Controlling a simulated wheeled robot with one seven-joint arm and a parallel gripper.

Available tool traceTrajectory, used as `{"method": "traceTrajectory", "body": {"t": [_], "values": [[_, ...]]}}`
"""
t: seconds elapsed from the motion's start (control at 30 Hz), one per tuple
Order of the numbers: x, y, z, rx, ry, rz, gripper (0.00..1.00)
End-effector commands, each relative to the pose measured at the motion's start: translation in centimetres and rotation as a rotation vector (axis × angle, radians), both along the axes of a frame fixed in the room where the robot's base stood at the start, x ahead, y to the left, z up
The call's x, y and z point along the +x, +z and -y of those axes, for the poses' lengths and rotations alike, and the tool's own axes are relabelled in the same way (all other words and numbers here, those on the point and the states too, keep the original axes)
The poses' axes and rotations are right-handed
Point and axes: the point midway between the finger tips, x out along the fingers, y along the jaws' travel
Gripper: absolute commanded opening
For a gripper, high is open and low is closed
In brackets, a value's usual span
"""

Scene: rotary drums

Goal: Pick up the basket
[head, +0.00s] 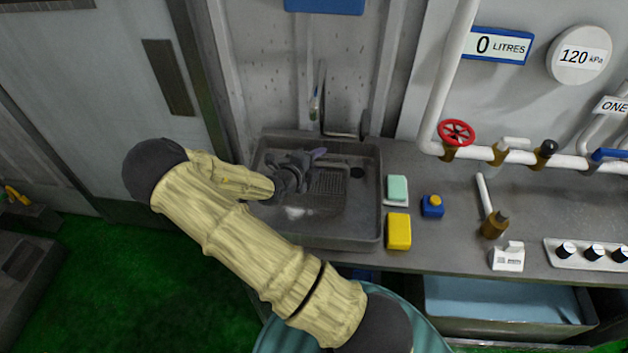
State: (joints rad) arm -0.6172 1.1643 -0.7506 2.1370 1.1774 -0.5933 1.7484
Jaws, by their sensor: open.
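My gripper (308,168) is dark grey and open, at the end of my tan-sleeved arm. It is over or inside the grey sink (375,215). A dark slatted piece (328,182) lies in the sink just right of and below the gripper. It may be the basket, but I cannot tell its full shape. I cannot tell whether the gripper touches it. The arm hides the sink's lower left corner. Nothing clearly shows between the fingers.
The counter holds a green-and-white block (397,188), a yellow block (399,231), a blue button box (432,206) and a brass-based lever (494,222). White pipes with a red valve wheel (457,132) run behind. A pale-blue-filled tub (500,302) sits below. Green floor lies left.

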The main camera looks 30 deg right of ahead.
Motion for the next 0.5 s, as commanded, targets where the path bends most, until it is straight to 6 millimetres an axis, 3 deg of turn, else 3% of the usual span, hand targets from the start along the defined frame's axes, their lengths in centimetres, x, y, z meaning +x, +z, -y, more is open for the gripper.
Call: {"method": "traceTrajectory", "body": {"t": [0.1,0.3,0.5], "values": [[0.00,0.01,-0.01,0.000,0.000,0.000,0.40],[-0.01,0.02,-0.01,0.000,0.000,0.000,0.01],[0.01,0.07,0.00,0.000,0.000,0.001,0.00]]}}
